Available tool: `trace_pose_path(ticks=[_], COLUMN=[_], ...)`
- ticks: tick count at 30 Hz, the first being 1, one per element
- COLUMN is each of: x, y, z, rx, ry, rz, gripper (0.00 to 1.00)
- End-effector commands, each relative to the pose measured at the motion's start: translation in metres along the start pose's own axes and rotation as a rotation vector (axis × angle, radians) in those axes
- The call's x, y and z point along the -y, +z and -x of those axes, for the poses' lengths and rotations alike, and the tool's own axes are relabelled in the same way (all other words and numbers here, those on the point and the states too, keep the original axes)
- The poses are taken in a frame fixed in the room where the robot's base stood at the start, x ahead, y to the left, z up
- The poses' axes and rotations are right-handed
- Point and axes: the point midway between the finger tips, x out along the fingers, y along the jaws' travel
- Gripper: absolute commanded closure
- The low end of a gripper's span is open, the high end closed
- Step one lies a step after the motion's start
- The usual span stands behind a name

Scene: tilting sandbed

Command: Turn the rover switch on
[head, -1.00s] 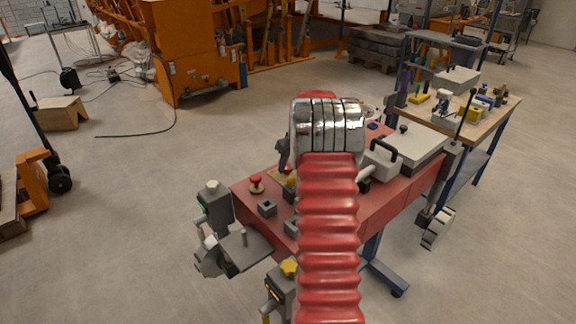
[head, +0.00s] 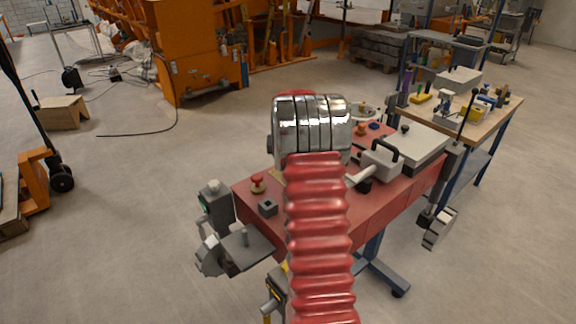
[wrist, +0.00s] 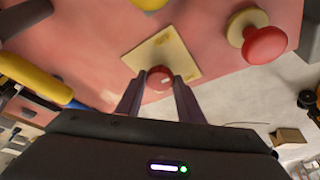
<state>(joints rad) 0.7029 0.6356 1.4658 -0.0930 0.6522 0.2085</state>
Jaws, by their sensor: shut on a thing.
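In the wrist view, a small round red knob (wrist: 160,76), which I take to be the rover switch, stands on a square pale-yellow plate (wrist: 183,58) on the red table top (wrist: 90,45). My gripper (wrist: 159,80) has its two dark fingers on either side of the knob and is shut on it. A light mark shows on the knob, but I cannot tell its setting. In the head view, my red ribbed arm hides the gripper and the knob. A sliver of the plate (head: 277,175) shows left of the arm.
A red mushroom button (wrist: 265,44) on a yellow base stands right of the plate; it also shows in the head view (head: 257,181). A grey block (head: 268,207) sits near it. A yellow-and-blue item (wrist: 38,80) lies left in the wrist view. Grey boxes occupy the table's right side.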

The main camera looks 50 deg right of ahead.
Motion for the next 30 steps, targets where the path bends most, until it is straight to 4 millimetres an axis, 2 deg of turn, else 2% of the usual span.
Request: trace_pose_path(ticks=[30], x=[0.0098], y=[-0.0009], z=[-0.0024], rx=[0.004], ry=[0.265], rz=[-0.641], gripper=[0.88])
